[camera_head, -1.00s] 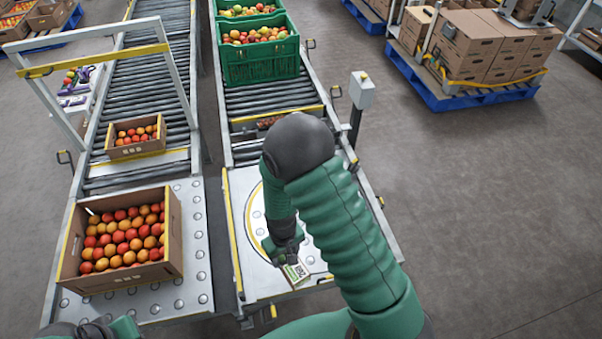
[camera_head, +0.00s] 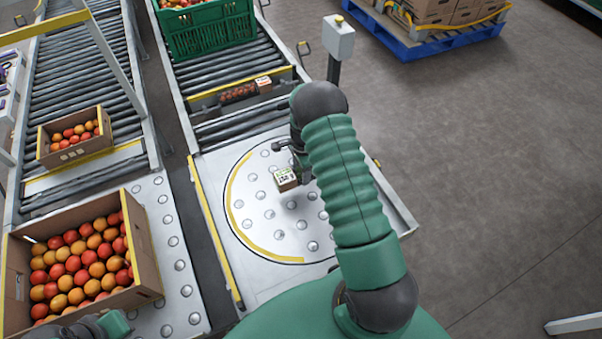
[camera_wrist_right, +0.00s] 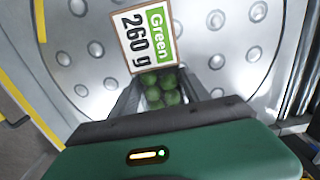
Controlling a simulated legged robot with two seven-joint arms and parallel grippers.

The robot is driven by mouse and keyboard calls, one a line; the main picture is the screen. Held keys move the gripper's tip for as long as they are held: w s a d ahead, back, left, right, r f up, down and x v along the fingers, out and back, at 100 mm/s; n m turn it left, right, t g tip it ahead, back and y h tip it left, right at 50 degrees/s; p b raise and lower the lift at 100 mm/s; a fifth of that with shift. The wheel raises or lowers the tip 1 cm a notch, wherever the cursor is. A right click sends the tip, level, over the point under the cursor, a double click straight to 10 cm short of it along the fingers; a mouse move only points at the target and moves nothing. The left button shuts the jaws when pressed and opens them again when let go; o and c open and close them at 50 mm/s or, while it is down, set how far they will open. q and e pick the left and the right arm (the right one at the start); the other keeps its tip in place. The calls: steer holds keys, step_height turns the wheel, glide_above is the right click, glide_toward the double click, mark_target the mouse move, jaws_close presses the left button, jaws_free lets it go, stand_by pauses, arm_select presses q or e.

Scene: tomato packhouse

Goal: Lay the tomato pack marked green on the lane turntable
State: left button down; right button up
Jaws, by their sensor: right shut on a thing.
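The tomato pack (camera_head: 286,179) has a white label reading "Green 260 g" with a green band. It also shows in the right wrist view (camera_wrist_right: 147,38), with green tomatoes behind the label. My right gripper (camera_head: 296,163) is shut on it; its two fingers flank the pack in the wrist view. The pack is over the lane turntable (camera_head: 262,228), a pale round plate with metal balls and a yellow arc. I cannot tell whether the pack touches it. My left gripper (camera_head: 112,326) shows only partly at the bottom left edge, and its jaws are unclear.
Another pack with red tomatoes (camera_head: 238,92) lies across the roller lane behind the turntable. A green crate (camera_head: 210,32) stands farther up. A post with a grey box (camera_head: 338,38) rises at right. A cardboard box of tomatoes (camera_head: 145,250) stands left. The turntable's front is clear.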

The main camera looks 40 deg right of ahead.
steer(key=b, duration=0.4)
glide_above(301, 189)
step_height(301, 189, down, 6)
steer(key=shift+d+f, duration=0.1)
steer(key=shift+f, duration=0.4)
steer(key=shift+f+b, duration=0.3)
steer(key=shift+b, duration=0.15)
steer(key=o, duration=1.7)
steer(key=shift+o, duration=0.2)
step_height(301, 189, up, 17)
steer(key=p, duration=0.3)
steer(key=shift+d+f, duration=0.1)
steer(key=shift+d, duration=0.05)
